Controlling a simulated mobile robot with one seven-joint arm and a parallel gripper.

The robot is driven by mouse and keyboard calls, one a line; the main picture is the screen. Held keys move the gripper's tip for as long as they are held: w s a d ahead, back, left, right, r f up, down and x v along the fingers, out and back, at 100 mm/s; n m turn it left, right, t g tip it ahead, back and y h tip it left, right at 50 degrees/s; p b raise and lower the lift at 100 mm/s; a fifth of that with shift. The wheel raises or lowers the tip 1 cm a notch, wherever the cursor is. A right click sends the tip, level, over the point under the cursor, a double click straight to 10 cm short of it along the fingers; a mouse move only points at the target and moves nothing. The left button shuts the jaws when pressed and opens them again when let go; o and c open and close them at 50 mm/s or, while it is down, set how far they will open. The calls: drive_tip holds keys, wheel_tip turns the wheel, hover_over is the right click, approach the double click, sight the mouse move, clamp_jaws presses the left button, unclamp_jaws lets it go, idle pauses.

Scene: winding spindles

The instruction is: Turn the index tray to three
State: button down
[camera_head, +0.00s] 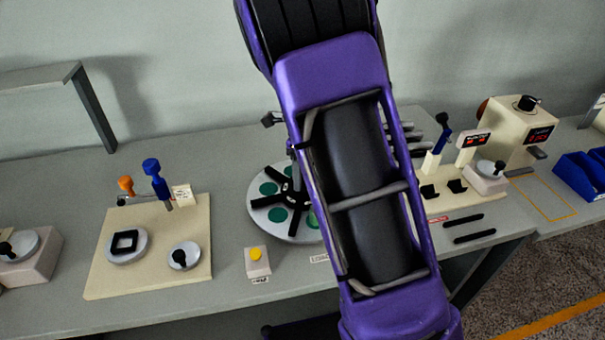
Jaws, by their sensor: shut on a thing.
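The index tray (262,229) is a round pale disc on the bench, left of my purple arm. My arm hides the right part of the tray. My gripper is not visible; my arm covers the middle of the view. I cannot read any position number on the tray.
A yellow push button (256,254) on a pale box stands in front of the tray. A beige board (142,273) with knobs and a blue-topped handle (152,167) is to the left. A beige machine (514,130) with red displays and blue bins (580,180) are to the right.

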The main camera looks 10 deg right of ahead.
drive_tip(key=shift+m, duration=0.6)
idle(0.3)
drive_tip(key=shift+c, duration=1.4)
unclamp_jaws()
drive_tip(key=shift+r, duration=0.1)
wheel_tip(320, 180, up, 17)
drive_tip(key=shift+r, duration=0.15)
